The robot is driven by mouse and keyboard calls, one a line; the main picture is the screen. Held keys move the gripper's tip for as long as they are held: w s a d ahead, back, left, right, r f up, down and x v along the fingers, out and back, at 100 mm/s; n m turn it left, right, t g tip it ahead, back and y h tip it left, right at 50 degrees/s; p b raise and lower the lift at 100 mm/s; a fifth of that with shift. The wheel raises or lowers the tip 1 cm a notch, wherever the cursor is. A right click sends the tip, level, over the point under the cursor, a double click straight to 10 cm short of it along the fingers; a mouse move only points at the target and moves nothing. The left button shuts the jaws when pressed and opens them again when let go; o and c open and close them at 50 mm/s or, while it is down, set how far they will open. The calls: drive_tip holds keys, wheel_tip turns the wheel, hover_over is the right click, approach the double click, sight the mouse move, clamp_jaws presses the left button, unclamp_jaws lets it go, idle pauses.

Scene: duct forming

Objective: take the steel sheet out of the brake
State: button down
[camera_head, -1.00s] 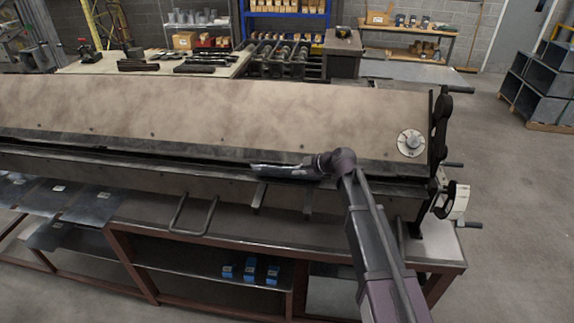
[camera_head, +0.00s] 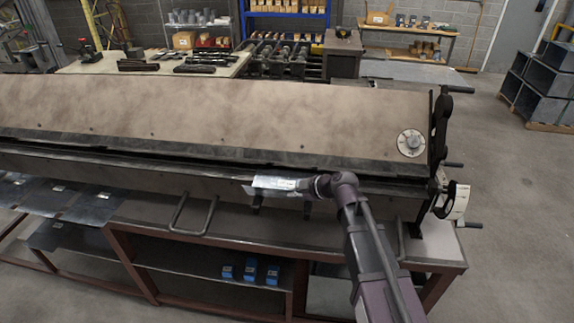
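The brake (camera_head: 210,108) is a long machine with a wide tan plate and a dark jaw line along its front, on a brown-framed bench. The steel sheet (camera_head: 274,183) is a small bright strip at the front of the jaw line, right of the middle. My gripper (camera_head: 306,186) is at the sheet's right end, reached by my arm from the lower right. The sheet seems to be in its grip, but the fingers are too small to make out. I cannot tell whether the sheet's far edge is fully clear of the jaw.
A bent handle (camera_head: 193,214) sticks out from the brake's front, left of the sheet. Several flat sheets (camera_head: 62,200) lie on the bench at the left. Blue boxes (camera_head: 250,272) stand on the lower shelf. A round dial (camera_head: 411,143) is on the brake's right end.

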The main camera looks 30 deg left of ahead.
drive_tip(key=s, duration=0.1)
drive_tip(key=s+d, duration=0.1)
drive_tip(key=s, duration=0.2)
drive_tip(key=shift+s+d, duration=0.2)
drive_tip(key=shift+d, duration=0.05)
drive_tip(key=s+r+p, duration=0.2)
drive_tip(key=s+d+r+p, duration=0.1)
drive_tip(key=r+p, duration=0.1)
drive_tip(key=shift+s+d, duration=0.1)
drive_tip(key=shift+s, duration=0.3)
idle(0.5)
